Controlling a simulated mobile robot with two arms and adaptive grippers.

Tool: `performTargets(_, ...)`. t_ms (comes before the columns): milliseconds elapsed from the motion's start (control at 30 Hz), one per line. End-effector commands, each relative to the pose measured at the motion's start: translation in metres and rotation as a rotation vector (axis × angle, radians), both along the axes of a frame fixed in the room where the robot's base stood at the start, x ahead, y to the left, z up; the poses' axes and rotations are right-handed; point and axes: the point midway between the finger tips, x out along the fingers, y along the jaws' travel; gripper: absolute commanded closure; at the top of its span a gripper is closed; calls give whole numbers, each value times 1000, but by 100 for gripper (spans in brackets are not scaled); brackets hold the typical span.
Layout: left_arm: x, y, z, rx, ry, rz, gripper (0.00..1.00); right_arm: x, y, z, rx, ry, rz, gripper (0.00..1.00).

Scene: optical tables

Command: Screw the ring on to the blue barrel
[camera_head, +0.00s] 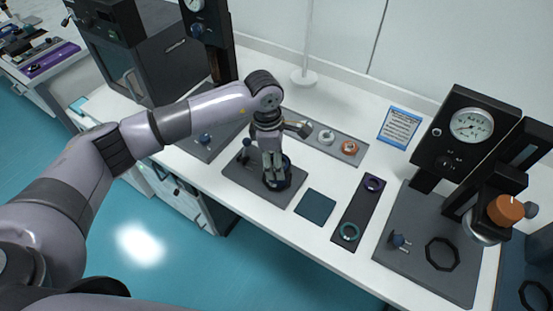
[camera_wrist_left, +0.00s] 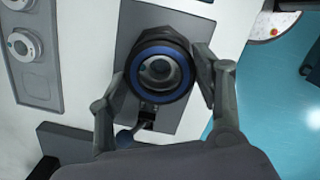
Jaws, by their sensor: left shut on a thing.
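A round blue-rimmed ring (camera_wrist_left: 187,83) with a dark outer edge and a grey glassy centre lies between the fingers of my left gripper (camera_wrist_left: 158,74) in the left wrist view. My left gripper (camera_head: 272,170) points down, shut on the ring, over the dark plate (camera_head: 240,176) in the head view. The blue barrel (camera_head: 278,184) appears to stand upright under the fingers on this plate, partly hidden. I cannot tell where ring and barrel meet, or how far they are engaged. My right gripper is not in view.
A grey tray behind holds an orange-rimmed part (camera_head: 349,147) and a silver part (camera_head: 326,138). A gauge press (camera_head: 470,130) stands at right. A blue-green mat (camera_head: 315,207) is empty.

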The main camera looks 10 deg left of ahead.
Motion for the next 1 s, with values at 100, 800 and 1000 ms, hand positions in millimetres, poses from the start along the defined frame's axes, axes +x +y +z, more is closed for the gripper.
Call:
performTargets(100, 0, 0, 0, 0, 0, 0, 64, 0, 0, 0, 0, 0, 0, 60)
performTargets(800, 1, 0, -3, 1, -2, 0, 64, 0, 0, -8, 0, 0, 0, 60)
performTargets(1000, 1, 0, -3, 1, -1, 0, 64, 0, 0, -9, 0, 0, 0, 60)
